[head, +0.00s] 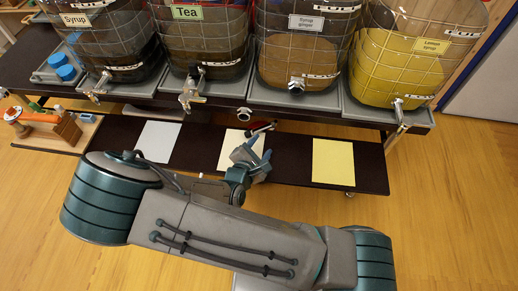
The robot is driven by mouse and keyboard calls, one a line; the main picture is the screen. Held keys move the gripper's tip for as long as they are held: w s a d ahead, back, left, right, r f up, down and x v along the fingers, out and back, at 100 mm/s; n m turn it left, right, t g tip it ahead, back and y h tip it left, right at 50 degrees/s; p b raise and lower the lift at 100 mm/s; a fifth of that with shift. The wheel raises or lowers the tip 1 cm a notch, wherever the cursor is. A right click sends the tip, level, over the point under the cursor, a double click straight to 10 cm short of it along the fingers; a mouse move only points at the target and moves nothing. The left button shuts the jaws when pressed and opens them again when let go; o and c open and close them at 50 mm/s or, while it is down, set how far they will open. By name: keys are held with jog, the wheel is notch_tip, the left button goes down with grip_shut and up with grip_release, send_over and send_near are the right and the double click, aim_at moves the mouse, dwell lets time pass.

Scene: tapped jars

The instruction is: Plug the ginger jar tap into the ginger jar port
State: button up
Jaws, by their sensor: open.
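The ginger jar (302,45), labelled "Syrup ginger", stands third from the left on the upper rack. Its port (296,88) is a dark round fitting low on the front, with no tap visible in it. A small dark and silver piece with a red end (262,128) lies just beyond my gripper, over the lower shelf; it looks like a tap, but it is too small to be sure. My gripper (257,151) is open above the cream sheet on the lower shelf, below and in front of the ginger jar. My wrist partly hides the space around the fingers.
The Syrup jar (100,40), Tea jar (203,40) and Lemon syrup jar (410,55) have metal taps at their fronts. Grey, cream and yellow sheets (333,163) lie on the dark lower shelf (290,170). A wooden tray (60,138) with small items stands left.

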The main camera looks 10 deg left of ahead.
aim_at(274, 124)
jog(key=shift+w+a+f, duration=0.1)
jog(key=shift+a+f, duration=0.05)
jog(key=shift+f, duration=0.1)
jog(key=shift+w+f+n, duration=0.1)
jog(key=shift+w+n, duration=0.15)
jog(key=shift+n, duration=0.05)
jog(key=b+x, duration=0.1)
jog(key=x, duration=1.2)
jog(key=shift+c, duration=0.2)
grip_shut()
